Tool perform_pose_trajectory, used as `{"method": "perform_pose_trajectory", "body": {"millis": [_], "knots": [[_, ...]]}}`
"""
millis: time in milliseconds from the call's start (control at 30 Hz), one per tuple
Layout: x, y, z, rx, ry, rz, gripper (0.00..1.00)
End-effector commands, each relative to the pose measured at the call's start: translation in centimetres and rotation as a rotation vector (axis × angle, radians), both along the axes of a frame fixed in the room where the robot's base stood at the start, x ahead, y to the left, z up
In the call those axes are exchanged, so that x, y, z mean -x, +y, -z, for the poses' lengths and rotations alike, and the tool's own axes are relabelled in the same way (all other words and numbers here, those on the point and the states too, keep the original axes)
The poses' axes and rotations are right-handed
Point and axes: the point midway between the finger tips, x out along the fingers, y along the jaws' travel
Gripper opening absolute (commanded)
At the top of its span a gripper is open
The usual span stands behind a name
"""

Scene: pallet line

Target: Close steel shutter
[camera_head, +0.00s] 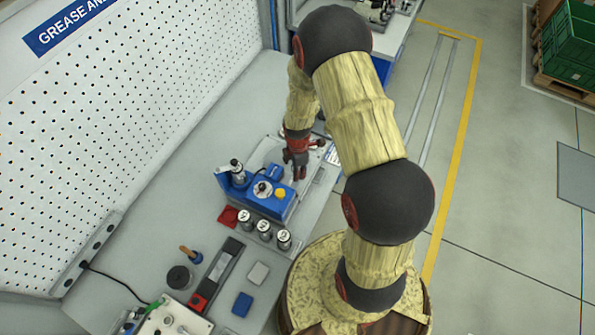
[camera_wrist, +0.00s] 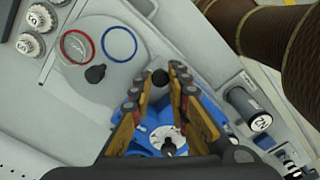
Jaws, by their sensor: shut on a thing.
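My gripper (camera_head: 297,165) reaches down over the grey bench fixture in the head view. In the wrist view its fingers (camera_wrist: 160,84) are closed in on a small black ball knob (camera_wrist: 160,77) at their tips. What the knob is fixed to is mostly hidden by the fingers. A smooth grey steel plate (camera_wrist: 80,88) with a rounded edge lies to the left, with another black knob (camera_wrist: 95,74) on it. I take this plate for the shutter, but cannot tell for sure. Red (camera_wrist: 77,47) and blue (camera_wrist: 119,42) rings show at its upper part.
A blue device (camera_head: 270,200) with a yellow button stands close to my gripper. Several small labelled canisters (camera_head: 264,229) stand in front of it. A black cylinder (camera_wrist: 247,109) lies right in the wrist view. A perforated wall panel (camera_head: 130,110) bounds the bench at left.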

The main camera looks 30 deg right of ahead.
Motion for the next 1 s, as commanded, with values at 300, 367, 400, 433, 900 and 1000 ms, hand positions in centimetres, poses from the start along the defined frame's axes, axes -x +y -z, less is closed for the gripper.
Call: {"method": "perform_pose_trajectory", "body": {"millis": [300,367,400,433,900,1000], "knots": [[0.0,0.0,0.0,0.000,0.000,0.000,0.00],[-0.3,0.2,0.1,0.000,-0.001,-0.001,0.00],[-0.7,0.4,0.1,0.000,-0.002,-0.002,0.00],[-1.0,0.6,0.2,0.000,-0.002,-0.002,0.00],[-2.7,1.7,-0.1,0.000,-0.004,0.000,0.21],[-2.7,1.7,-0.1,0.001,-0.004,0.000,0.26]]}}
